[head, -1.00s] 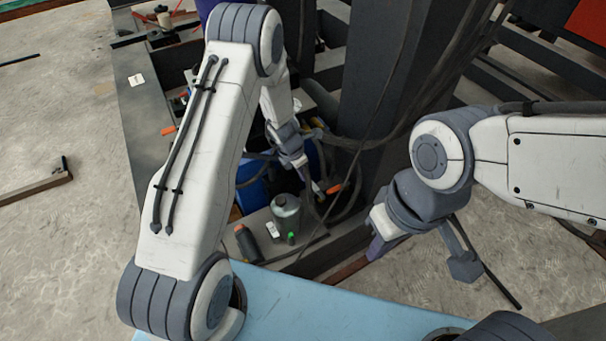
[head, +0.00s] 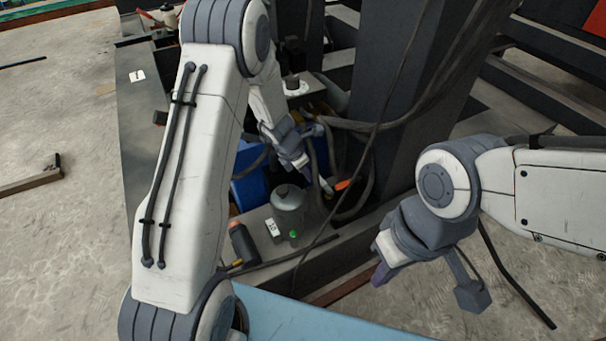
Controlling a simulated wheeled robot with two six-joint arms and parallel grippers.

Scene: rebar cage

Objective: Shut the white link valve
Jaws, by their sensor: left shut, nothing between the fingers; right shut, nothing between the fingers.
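I cannot clearly pick out a white link valve. A small white round piece with a dark knob (head: 295,86) shows behind my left forearm, and I cannot tell whether it is the valve. My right gripper (head: 379,274) is shut and empty, well to the right, over the edge near the floor. My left arm hides much of the area behind it.
A grey-green canister (head: 288,208), a dark bottle (head: 243,243) and a small white box (head: 273,229) stand on the ledge below my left gripper. A blue container (head: 249,178) sits behind them. A thick dark column (head: 390,75) and hanging hoses (head: 365,125) rise to the right.

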